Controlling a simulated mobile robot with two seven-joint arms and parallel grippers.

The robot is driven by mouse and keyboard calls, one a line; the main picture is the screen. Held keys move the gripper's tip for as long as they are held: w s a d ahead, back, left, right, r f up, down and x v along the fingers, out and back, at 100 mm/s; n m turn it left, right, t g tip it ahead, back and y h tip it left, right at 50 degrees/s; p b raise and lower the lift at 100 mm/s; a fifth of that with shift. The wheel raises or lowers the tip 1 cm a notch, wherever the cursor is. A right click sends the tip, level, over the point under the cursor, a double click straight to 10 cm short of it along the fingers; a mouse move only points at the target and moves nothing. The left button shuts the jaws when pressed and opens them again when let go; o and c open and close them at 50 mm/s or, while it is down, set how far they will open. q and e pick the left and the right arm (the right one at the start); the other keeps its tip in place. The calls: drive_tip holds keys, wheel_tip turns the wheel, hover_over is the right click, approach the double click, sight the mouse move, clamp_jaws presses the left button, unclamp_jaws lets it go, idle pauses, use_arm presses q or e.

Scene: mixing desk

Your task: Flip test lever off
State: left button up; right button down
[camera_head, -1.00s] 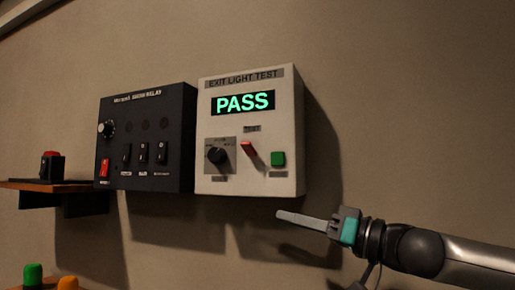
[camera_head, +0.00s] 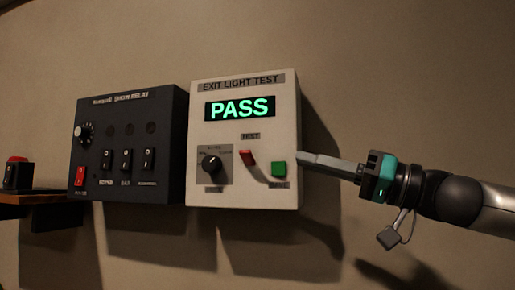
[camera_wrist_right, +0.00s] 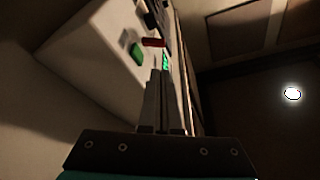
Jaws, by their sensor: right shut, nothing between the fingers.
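The white exit light test box (camera_head: 240,190) hangs on the wall, with PASS lit in green on its display (camera_head: 240,109). The red test lever (camera_head: 248,158) tilts up to the left on the box's front, between a black knob and a green button. My right gripper (camera_head: 300,157) is shut and empty. Its tips are near the box's right edge, right of the green button; I cannot tell whether they touch. The right wrist view shows the closed fingers (camera_wrist_right: 158,72) pointing toward the red lever (camera_wrist_right: 154,43) and green button (camera_wrist_right: 136,53). My left gripper is not in view.
The black show relay box (camera_head: 130,180) with its knob and switches adjoins the white box on the left. The green button (camera_head: 278,169) lies between lever and gripper. A shelf (camera_head: 45,196) with a red-topped button (camera_head: 17,174) is at far left. Wall to the right is clear.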

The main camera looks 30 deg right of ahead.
sight(245, 154)
drive_tip(key=p+x, duration=0.6)
drive_tip(key=x, duration=0.2)
drive_tip(key=shift+w+a+r, duration=0.15)
drive_tip(key=shift+p+x, duration=0.8)
drive_tip(key=shift+p, duration=0.05)
drive_tip(key=shift+a+f+n+y+b, duration=0.1)
drive_tip(key=shift+f+n+y+b, duration=0.15)
drive_tip(key=shift+n, duration=0.3)
drive_tip(key=shift+a+f+n+y+b, duration=0.15)
drive_tip(key=shift+n+y, duration=0.1)
drive_tip(key=shift+n, duration=0.3)
drive_tip(key=shift+f+n+g+y, duration=0.2)
drive_tip(key=shift+n+g+y, duration=0.2)
drive_tip(key=shift+n, duration=0.7)
drive_tip(key=n, duration=0.1)
drive_tip(key=n+g+y, duration=0.1)
drive_tip(key=n, duration=0.1)
drive_tip(key=f+n+y, duration=0.1)
drive_tip(key=n, duration=0.1)
drive_tip(key=shift+s+a+g+b, duration=0.15)
drive_tip(key=shift+s+g+b, duration=0.15)
drive_tip(key=shift+b, duration=0.05)
